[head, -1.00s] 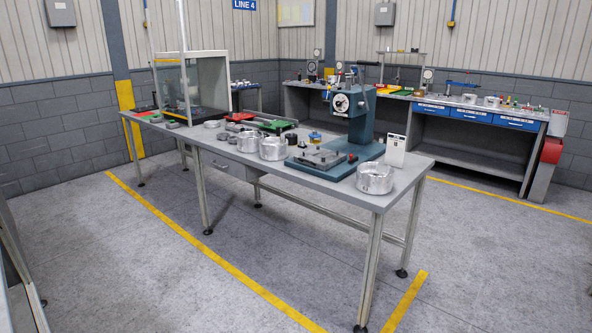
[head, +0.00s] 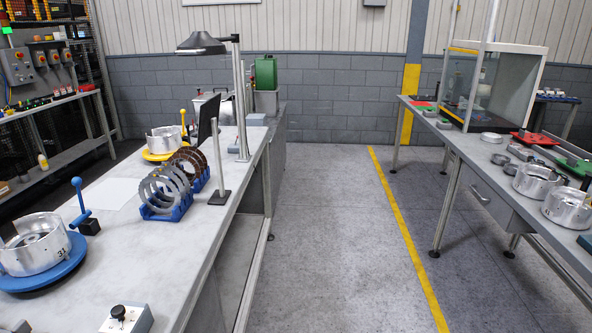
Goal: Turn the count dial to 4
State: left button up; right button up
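A small grey box with a black knob (head: 118,312) sits at the front edge of the left workbench, at the bottom of the head view. It is the only dial-like control on this bench top that I can make out. Its markings are too small to read, so I cannot tell where the knob points or whether it is the count dial. Neither of my grippers is in view.
The left workbench (head: 130,240) holds a metal housing on a blue turntable (head: 45,276), a blue rack of rings (head: 165,213), a lamp (head: 201,44) and a yellow turntable (head: 158,155). A right bench (head: 462,150) stands across a clear floor aisle (head: 330,230).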

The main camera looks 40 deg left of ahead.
aim_at(117, 312)
jog(key=i+z, duration=0.2)
jog(key=z, duration=0.25)
jog(key=i+j+z, duration=0.1)
jog(key=z, duration=0.35)
jog(key=i+z, duration=0.1)
jog(key=z, duration=7.6)
